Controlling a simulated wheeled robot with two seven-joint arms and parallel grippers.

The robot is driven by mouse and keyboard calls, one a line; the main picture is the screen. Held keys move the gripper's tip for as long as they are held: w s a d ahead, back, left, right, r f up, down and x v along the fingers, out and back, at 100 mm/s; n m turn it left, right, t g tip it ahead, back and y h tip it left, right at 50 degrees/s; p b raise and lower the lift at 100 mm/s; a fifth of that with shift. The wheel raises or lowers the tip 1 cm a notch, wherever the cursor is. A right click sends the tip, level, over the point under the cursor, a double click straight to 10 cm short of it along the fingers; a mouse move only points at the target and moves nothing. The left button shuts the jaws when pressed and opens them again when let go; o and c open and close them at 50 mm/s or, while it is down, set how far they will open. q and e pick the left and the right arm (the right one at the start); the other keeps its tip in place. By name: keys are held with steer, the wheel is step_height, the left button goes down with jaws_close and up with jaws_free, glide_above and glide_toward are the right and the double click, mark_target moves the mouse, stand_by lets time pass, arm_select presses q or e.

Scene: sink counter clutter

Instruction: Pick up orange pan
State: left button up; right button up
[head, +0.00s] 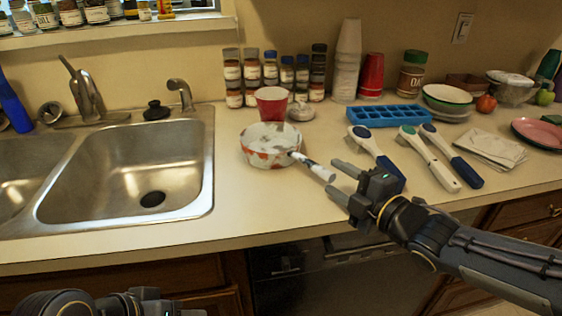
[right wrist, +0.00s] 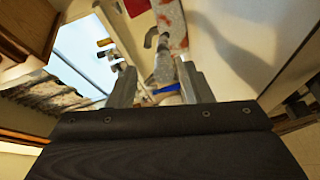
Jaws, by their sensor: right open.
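The orange pan (head: 270,147), small with patchy white and orange-red sides, sits on the counter right of the sink. Its grey-white handle (head: 312,166) points right and toward the front edge. My right gripper (head: 331,177) is open, its two fingers at either side of the handle's end. In the right wrist view the handle (right wrist: 163,66) shows between the open fingers (right wrist: 160,84); I cannot tell whether they touch it. My left gripper (head: 150,302) is only partly in view at the bottom left, and its fingers are not clear.
A red cup (head: 271,103) and spice jars (head: 233,80) stand behind the pan. Several brushes or scoops (head: 430,158) lie right of my right gripper, one close behind it. A blue tray (head: 388,116) lies farther back. The sink (head: 130,165) is at left. The counter before the pan is clear.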

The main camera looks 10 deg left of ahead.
mark_target(316, 168)
steer(key=b+x, duration=0.1)
steer(key=x, duration=0.6)
steer(key=shift+s+f, duration=0.15)
steer(key=shift+f, duration=0.05)
jaws_close()
steer(key=shift+r, duration=0.15)
